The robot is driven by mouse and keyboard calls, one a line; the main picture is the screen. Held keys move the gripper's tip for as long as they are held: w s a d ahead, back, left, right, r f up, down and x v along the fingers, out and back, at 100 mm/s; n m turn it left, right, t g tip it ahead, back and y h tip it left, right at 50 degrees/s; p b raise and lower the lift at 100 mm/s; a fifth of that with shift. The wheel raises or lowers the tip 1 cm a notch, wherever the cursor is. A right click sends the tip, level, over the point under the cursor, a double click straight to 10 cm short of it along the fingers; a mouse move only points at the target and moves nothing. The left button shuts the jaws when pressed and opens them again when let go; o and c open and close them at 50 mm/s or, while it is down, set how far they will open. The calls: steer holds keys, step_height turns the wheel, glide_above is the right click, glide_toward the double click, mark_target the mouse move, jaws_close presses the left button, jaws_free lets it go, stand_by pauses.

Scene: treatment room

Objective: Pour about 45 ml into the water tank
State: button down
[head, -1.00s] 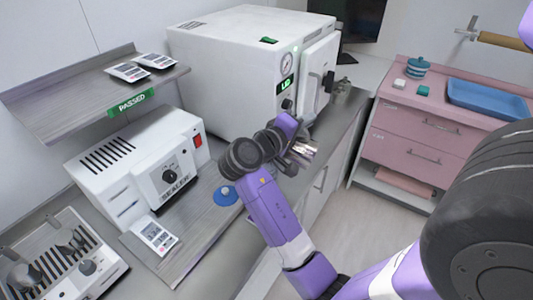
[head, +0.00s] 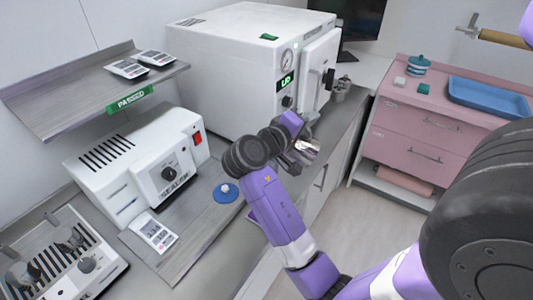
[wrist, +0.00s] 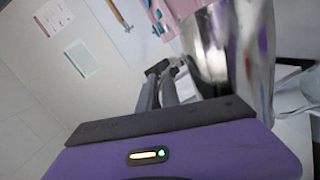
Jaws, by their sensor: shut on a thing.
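My gripper (wrist: 166,85) is shut on a shiny metal vessel (wrist: 236,50), which fills the upper right of the wrist view. The grip point itself is partly hidden. In the head view my gripper (head: 291,152) and the vessel (head: 310,147) are in front of the large white machine, over the counter edge. The vessel looks tilted, but its mouth and contents cannot be made out. The white machine (head: 230,75) has a gauge, a green-lit display and an open-looking door at its right. I cannot make out a water tank opening; my arm covers part of the counter there.
A blue round piece with a pale knob (head: 226,191) lies on the counter (head: 205,235). A sealer (head: 150,165) stands left, below a shelf (head: 85,97). A grey container (head: 342,90) stands beyond the door. A pink cabinet (head: 430,125) with a blue tray (head: 488,98) is at right.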

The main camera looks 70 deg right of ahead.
mark_target(320, 143)
steer(key=s+f+m+b, duration=0.1)
steer(key=s+f+m+t+b, duration=0.1)
steer(key=f, duration=0.1)
steer(key=s+f+m+b, duration=0.1)
steer(key=shift+f+y, duration=0.35)
steer(key=shift+y, duration=0.05)
steer(key=shift+s+f+m+t, duration=0.1)
steer(key=shift+f+m+t, duration=0.1)
steer(key=shift+m+t, duration=0.15)
steer(key=shift+r, duration=0.15)
steer(key=shift+s+f+m+t+b, duration=0.35)
steer(key=shift+s+f+b, duration=0.05)
steer(key=shift+f+b, duration=0.35)
steer(key=shift+s+f+m+y, duration=0.15)
steer(key=shift+s+m+y, duration=0.05)
steer(key=shift+m+y, duration=0.1)
steer(key=s+f+m+t+b, duration=0.3)
steer(key=s+f+m+b, duration=0.2)
steer(key=f, duration=0.3)
steer(key=shift+s+t+b, duration=0.3)
steer(key=shift+s+b, duration=0.15)
steer(key=shift+s, duration=0.15)
